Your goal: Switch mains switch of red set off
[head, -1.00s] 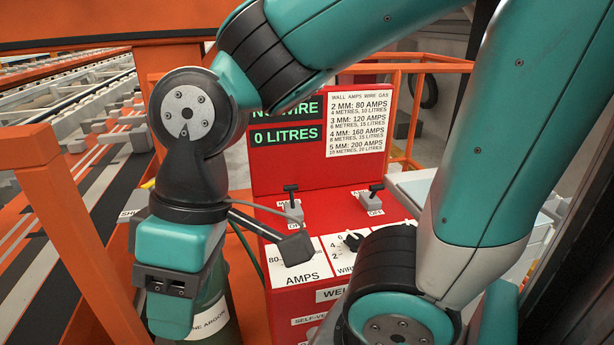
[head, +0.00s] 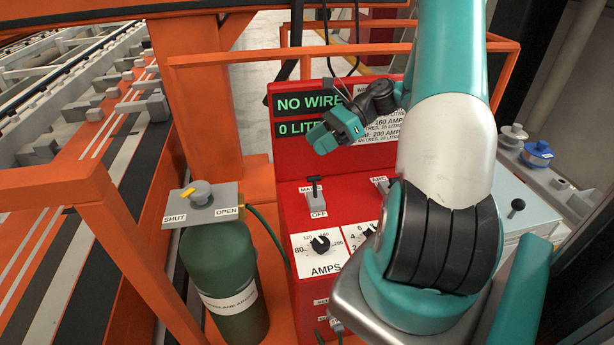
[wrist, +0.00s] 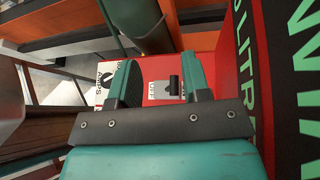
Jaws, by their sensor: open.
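The red set (head: 290,215) stands in the middle of the head view. Its mains switch (head: 317,201) is a grey block with a black lever (head: 314,181) standing up, and an OFF label below it. My gripper (head: 322,147) is in front of the set's display, above the mains switch and apart from it. In the wrist view the open, empty fingers (wrist: 160,82) frame a switch plate (wrist: 163,91) marked OFF, with a black lever (wrist: 173,82). The set's second switch (head: 382,184) is partly hidden by my arm.
A green gas bottle (head: 221,265) with a SHUT/OPEN valve (head: 200,195) stands left of the set. The AMPS knob (head: 320,244) sits below the mains switch. Orange rails (head: 240,65) run behind and to the left. A grey cabinet (head: 512,190) with a black-knobbed lever stands right.

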